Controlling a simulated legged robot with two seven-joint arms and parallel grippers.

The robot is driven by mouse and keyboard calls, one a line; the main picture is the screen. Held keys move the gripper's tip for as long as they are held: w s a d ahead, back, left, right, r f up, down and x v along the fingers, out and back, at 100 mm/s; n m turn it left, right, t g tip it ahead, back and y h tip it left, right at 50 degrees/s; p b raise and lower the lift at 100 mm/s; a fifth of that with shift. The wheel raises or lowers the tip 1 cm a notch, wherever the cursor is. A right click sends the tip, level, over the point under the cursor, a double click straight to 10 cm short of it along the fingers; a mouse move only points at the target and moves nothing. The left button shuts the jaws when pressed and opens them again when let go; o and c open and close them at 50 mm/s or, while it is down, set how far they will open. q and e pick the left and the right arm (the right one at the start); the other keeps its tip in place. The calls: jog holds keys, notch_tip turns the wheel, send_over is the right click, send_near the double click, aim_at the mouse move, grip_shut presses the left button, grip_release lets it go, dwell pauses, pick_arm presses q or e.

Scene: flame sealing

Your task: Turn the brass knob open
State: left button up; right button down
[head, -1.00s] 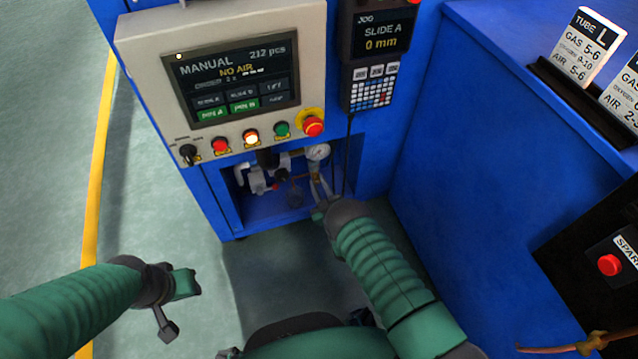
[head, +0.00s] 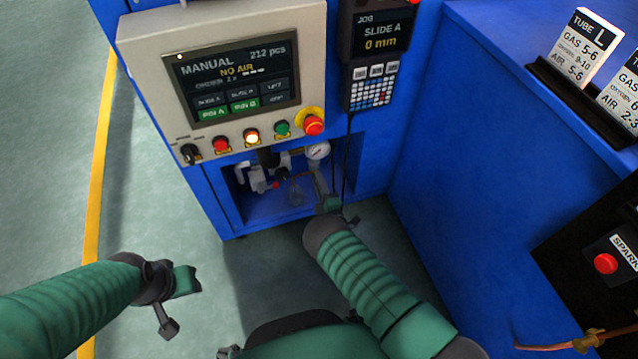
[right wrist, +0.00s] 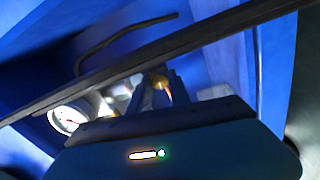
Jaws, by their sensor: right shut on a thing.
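The brass knob (right wrist: 160,80) shows in the right wrist view as a small gold piece between my right fingers. My right gripper (right wrist: 162,92) is shut on it. In the head view my right gripper (head: 320,185) reaches into the low recess of the blue machine, just below the round gauge (head: 318,151), and hides the knob. The gauge also shows at the left in the right wrist view (right wrist: 67,119). My left gripper (head: 181,303) hangs at lower left over the floor with its fingers apart, empty.
The grey control panel (head: 140,55) above the recess reads "NO AIR". A black jog pendant (head: 378,60) hangs to its right, and its dark cable (head: 347,160) runs down beside my right gripper. A blue side wall (head: 480,150) stands right of my right arm.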

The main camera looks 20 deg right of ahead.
jog(key=shift+s+a+f+n, duration=0.1)
jog(key=shift+a+f+n, duration=0.15)
jog(key=shift+n, duration=0.45)
jog(key=c, duration=1.2)
grip_release()
jog(key=shift+c, duration=0.2)
jog(key=shift+r, duration=0.1)
jog(key=shift+d, duration=0.1)
